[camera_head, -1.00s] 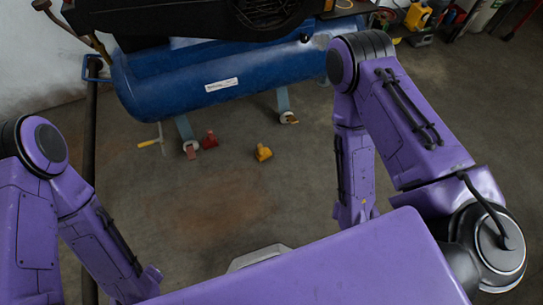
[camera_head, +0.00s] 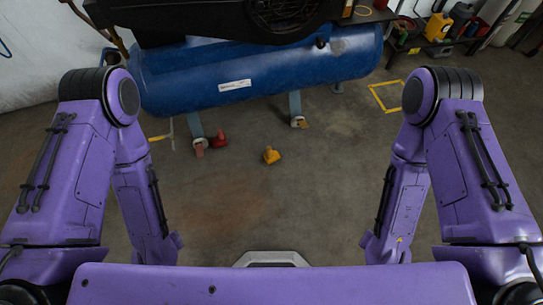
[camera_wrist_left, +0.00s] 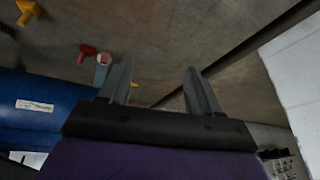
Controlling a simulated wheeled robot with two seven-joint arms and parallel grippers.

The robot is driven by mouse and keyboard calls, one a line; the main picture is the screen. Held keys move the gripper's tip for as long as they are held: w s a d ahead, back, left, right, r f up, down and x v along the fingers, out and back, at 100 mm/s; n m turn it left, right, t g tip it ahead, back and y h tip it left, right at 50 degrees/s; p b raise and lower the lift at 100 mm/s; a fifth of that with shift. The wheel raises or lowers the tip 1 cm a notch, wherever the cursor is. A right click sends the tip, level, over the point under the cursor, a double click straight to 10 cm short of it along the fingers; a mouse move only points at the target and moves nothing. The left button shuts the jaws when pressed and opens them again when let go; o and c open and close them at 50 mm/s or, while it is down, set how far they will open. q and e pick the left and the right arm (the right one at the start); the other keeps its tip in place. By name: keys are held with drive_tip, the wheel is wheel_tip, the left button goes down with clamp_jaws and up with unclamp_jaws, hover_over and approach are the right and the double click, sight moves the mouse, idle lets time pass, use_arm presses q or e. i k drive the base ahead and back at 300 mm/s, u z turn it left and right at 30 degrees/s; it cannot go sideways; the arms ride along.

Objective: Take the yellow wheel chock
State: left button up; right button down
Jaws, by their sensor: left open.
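The yellow wheel chock (camera_head: 271,156) lies on the concrete floor in front of the blue tank, near the middle of the head view. It also shows at the upper left corner of the left wrist view (camera_wrist_left: 26,12), partly cut off by the frame edge. My left gripper (camera_wrist_left: 158,80) is open and empty in the left wrist view, with its two fingers wide apart. The chock is well away from the fingers, off to the left. My right gripper is not in any view.
A red chock (camera_head: 220,139) sits left of the yellow one, by the tank's foot. The blue tank (camera_head: 250,75) spans the back. A yellow-handled tool (camera_head: 160,138) lies at the left. The floor in front of the chock is clear.

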sight(270, 157)
drive_tip(key=z, duration=0.45)
drive_tip(key=i, duration=1.35)
drive_tip(key=u, duration=0.4)
